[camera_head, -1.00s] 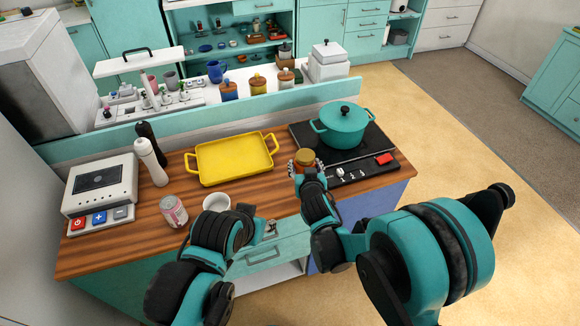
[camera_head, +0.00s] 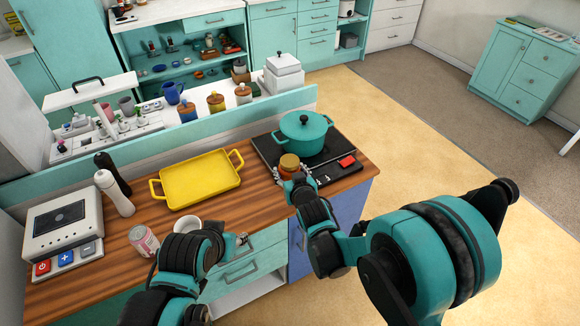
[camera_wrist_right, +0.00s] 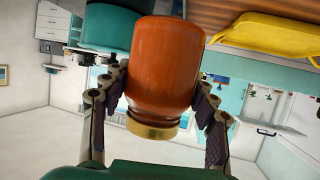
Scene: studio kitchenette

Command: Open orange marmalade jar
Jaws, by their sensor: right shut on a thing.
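The orange marmalade jar (camera_head: 289,164), with an amber body and gold lid, is in my right gripper (camera_head: 294,179) by the front of the hob. In the right wrist view the jar (camera_wrist_right: 163,65) fills the middle, its gold lid toward the bottom of the picture. Both dark fingers sit at its sides, shut on it. The lid is on the jar. My left gripper (camera_head: 242,241) shows only in part beyond its dark wrist, over the front edge of the counter, apart from the jar. Its fingers are too small to read.
A teal pot (camera_head: 305,138) stands on the black hob (camera_head: 335,166) just behind the jar. A yellow tray (camera_head: 199,180), a white cup (camera_head: 184,225), a can (camera_head: 143,240) and two bottles stand left on the wooden counter (camera_head: 250,195). Bare wood lies between tray and hob.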

